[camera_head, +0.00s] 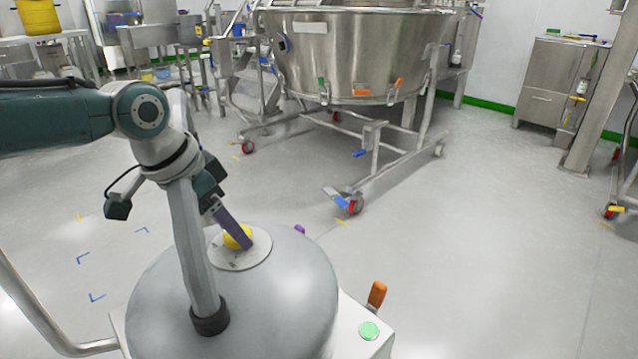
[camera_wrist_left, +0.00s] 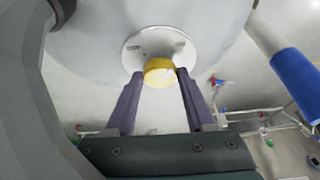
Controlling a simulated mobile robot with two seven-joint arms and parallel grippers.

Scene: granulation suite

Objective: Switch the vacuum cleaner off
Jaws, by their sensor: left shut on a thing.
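The vacuum cleaner (camera_head: 290,305) has a grey domed top in the lower middle of the head view. A yellow knob (camera_head: 236,239) sits on a round pale plate (camera_head: 258,258) on the dome. In the left wrist view the yellow knob (camera_wrist_left: 159,70) is between the tips of my two purple fingers. My left gripper (camera_head: 243,240) is shut on the knob; it also shows in the left wrist view (camera_wrist_left: 160,80). Part of the knob is hidden by a finger in the head view. My right gripper is not in view.
A grey upright tube (camera_head: 192,255) with a black collar rises from the dome close to my left arm. An orange handle (camera_head: 377,295) and a green disc (camera_head: 369,330) are beside the dome. A large steel vessel (camera_head: 360,55) on wheels stands behind.

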